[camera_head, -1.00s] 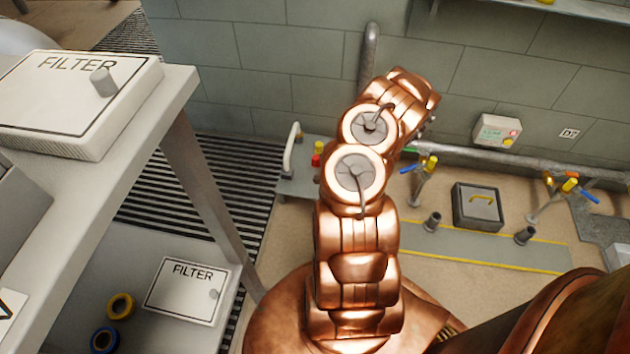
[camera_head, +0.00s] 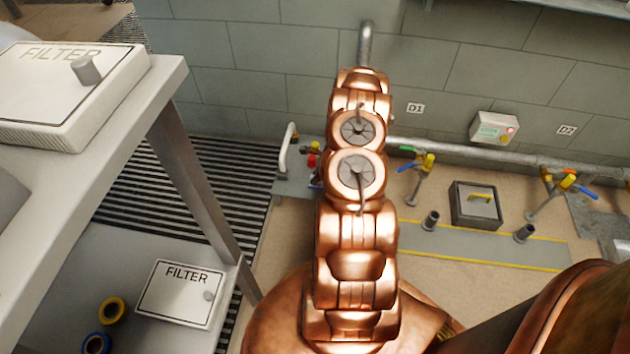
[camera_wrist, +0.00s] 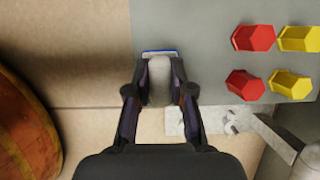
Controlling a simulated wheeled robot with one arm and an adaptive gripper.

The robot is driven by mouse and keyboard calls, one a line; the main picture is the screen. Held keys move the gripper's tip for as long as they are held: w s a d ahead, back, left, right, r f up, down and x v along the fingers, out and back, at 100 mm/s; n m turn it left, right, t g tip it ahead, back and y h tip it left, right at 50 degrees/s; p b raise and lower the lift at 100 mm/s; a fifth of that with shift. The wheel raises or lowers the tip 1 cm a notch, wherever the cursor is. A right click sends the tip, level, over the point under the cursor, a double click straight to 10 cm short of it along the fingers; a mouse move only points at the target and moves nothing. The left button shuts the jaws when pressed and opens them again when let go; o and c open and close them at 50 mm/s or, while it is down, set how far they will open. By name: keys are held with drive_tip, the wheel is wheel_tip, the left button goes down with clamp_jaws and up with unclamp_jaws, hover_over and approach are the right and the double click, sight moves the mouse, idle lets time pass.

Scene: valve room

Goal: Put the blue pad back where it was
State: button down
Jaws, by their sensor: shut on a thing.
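In the wrist view my gripper (camera_wrist: 160,85) is shut on a pale grey, rounded piece (camera_wrist: 159,88). A thin blue and white edge, which I take to be the blue pad (camera_wrist: 160,52), shows just past the fingertips. Most of the pad is hidden behind the grey piece and the fingers. The held piece is over the edge of a grey plate (camera_wrist: 200,35), left of several red and yellow six-sided knobs (camera_wrist: 252,38). I cannot tell whether it touches the plate. In the head view my own arm hides the gripper and the pad.
A bench with a FILTER box (camera_head: 70,95) stands at left. Below it are another FILTER box (camera_head: 180,293), a yellow ring (camera_head: 112,310) and a blue ring (camera_head: 97,343). A pipe (camera_head: 450,152), valves and a grey lidded box (camera_head: 475,205) line the wall at right.

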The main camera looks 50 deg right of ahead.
drive_tip(key=shift+w+d+f, duration=0.2)
drive_tip(key=shift+w+d, duration=0.15)
drive_tip(key=shift+w, duration=0.3)
drive_tip(key=shift+f+b, duration=0.8)
drive_tip(key=shift+f, duration=0.85)
drive_tip(key=shift+f, duration=0.1)
drive_tip(key=c, duration=1)
unclamp_jaws()
drive_tip(key=shift+p+v, duration=1.55)
drive_tip(key=shift+v, duration=4.55)
